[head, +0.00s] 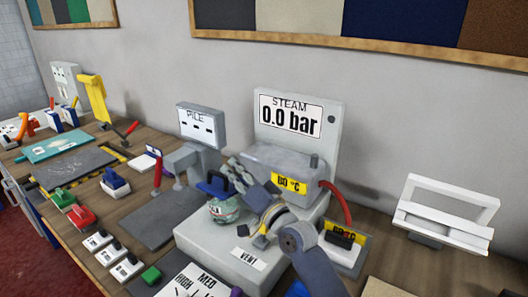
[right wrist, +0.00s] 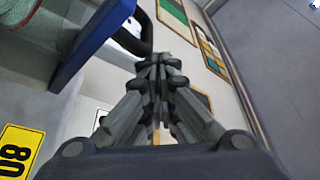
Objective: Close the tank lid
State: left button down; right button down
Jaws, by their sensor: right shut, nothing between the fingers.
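The steam unit (head: 205,240) stands on the bench, with a grey housing and a "0.0 bar" panel. On its left part sits a small round tank (head: 222,211) with a pale label. A blue lid (head: 214,185) shows above the tank and looks tilted up; my gripper partly hides the area beside it. In the right wrist view, the blue lid (right wrist: 92,48) has a dark curved handle (right wrist: 138,42). My right gripper (head: 236,170) is shut and empty, just right of the lid; its closed fingers (right wrist: 158,62) point past the handle. Contact cannot be told. My left gripper is out of view.
The grey housing with a yellow "80 °C" label (head: 289,183) stands close behind my right gripper. A red hose (head: 340,201) curves down to its right. A white rack (head: 447,215) stands further right. Several tools and blocks crowd the bench at left.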

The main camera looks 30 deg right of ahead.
jog(key=shift+s+a+f, duration=0.45)
jog(key=shift+a+f, duration=0.2)
jog(key=shift+f, duration=0.35)
jog(key=v, duration=1.2)
jog(key=shift+r, duration=0.2)
